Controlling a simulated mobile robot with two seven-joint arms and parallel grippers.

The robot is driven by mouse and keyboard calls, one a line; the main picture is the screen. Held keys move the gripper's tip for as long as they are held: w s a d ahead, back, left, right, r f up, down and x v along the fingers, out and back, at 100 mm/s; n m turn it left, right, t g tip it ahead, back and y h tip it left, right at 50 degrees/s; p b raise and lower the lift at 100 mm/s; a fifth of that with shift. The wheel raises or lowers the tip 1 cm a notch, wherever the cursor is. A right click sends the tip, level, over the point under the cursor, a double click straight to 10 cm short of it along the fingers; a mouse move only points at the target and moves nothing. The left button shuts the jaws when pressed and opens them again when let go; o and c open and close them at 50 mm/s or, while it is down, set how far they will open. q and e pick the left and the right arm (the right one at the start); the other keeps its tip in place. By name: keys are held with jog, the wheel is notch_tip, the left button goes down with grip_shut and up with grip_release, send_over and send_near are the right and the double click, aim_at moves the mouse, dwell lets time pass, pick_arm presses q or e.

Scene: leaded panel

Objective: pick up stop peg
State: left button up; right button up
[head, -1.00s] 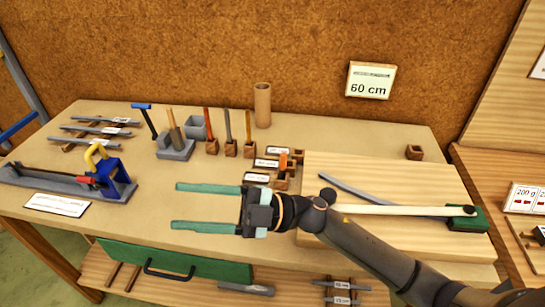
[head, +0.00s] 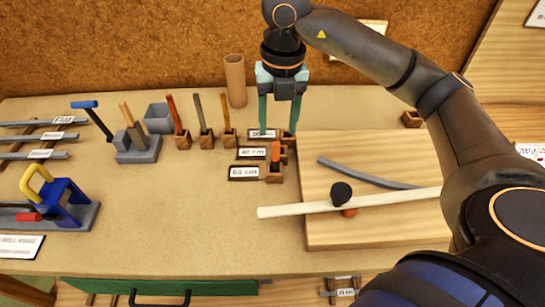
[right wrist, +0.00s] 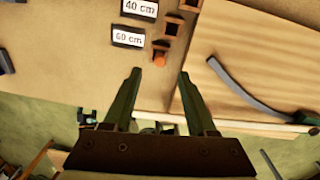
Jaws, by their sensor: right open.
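The stop peg appears to be the small orange-topped peg (head: 275,152) standing in a small wooden block (head: 274,174) beside the "60 cm" label (head: 244,173). The peg also shows in the right wrist view (right wrist: 160,59), just beyond the fingertips and roughly between their lines. My right gripper (head: 277,132) points down over the row of small blocks, its green fingers apart and nothing between them. In the head view its tips are a little behind the peg; the exact height above it is unclear. My left gripper is not in view.
A wooden board (head: 420,233) with a pale bar (head: 290,209), a black knob (head: 341,192) and a curved grey strip (head: 370,177) lies right of the peg. Tools in small blocks and a cardboard tube (head: 235,80) stand behind left. The table's front left-middle is clear.

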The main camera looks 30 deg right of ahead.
aim_at(275, 154)
notch_tip(275, 154, down, 5)
jog(key=shift+a+r, duration=0.15)
jog(key=shift+r, duration=0.05)
jog(key=f, duration=0.5)
jog(key=shift+w+f, duration=0.1)
jog(key=shift+w, duration=0.1)
grip_shut()
dwell(0.4)
